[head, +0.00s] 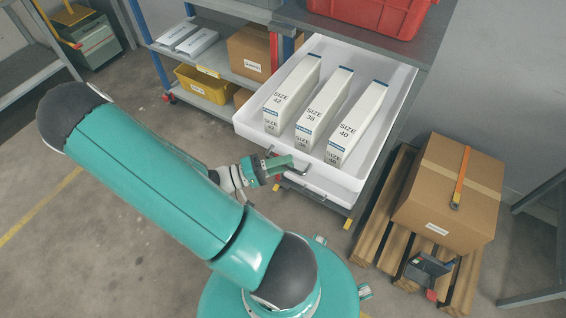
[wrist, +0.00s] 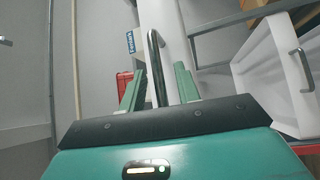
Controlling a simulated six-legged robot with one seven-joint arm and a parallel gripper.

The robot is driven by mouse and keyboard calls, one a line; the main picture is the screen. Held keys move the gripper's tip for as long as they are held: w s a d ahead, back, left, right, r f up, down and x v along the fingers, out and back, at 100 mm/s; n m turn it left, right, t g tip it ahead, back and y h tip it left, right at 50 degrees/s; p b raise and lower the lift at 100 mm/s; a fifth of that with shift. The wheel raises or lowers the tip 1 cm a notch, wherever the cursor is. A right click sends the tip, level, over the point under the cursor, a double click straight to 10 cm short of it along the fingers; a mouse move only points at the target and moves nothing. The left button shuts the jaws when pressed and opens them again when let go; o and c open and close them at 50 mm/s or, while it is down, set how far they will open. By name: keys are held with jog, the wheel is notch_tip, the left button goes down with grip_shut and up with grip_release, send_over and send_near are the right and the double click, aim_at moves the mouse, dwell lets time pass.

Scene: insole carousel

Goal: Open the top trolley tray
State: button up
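The top trolley tray (head: 352,181) is white and stands pulled out from the trolley in the head view. It holds three upright white boxes marked size 42 (head: 293,92), size 38 (head: 325,105) and size 40 (head: 357,120). My gripper (head: 292,166) is at the tray's front, by its metal handle (head: 305,171). In the wrist view the handle (wrist: 157,70) runs between my two green fingers (wrist: 158,88), with a visible gap to each. My fingers are apart, around the bar, and do not visibly clamp it.
A second white tray (head: 318,190) shows just below. A red crate (head: 372,14) stands on the grey top behind. A shelf with a yellow bin (head: 203,85) and cartons is at left. A cardboard box (head: 447,190) on a wooden pallet stands at right.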

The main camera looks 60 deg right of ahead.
jog(key=v, duration=1.3)
jog(key=shift+w+a, duration=0.25)
jog(key=shift+w, duration=0.05)
jog(key=shift+f, duration=0.15)
jog(key=w+a+r+n+t+y, duration=0.1)
jog(key=a+r+n+t+y, duration=0.5)
jog(key=a+r+t, duration=0.3)
jog(key=w+a+r+n+t+y, duration=0.2)
jog(key=a+r+n+t+y, duration=0.3)
jog(key=a+r+t, duration=0.5)
notch_tip(320, 180, up, 7)
jog(key=shift+r+n+t+y, duration=0.1)
jog(key=shift+n+t+y, duration=0.3)
jog(key=shift+t+y, duration=0.3)
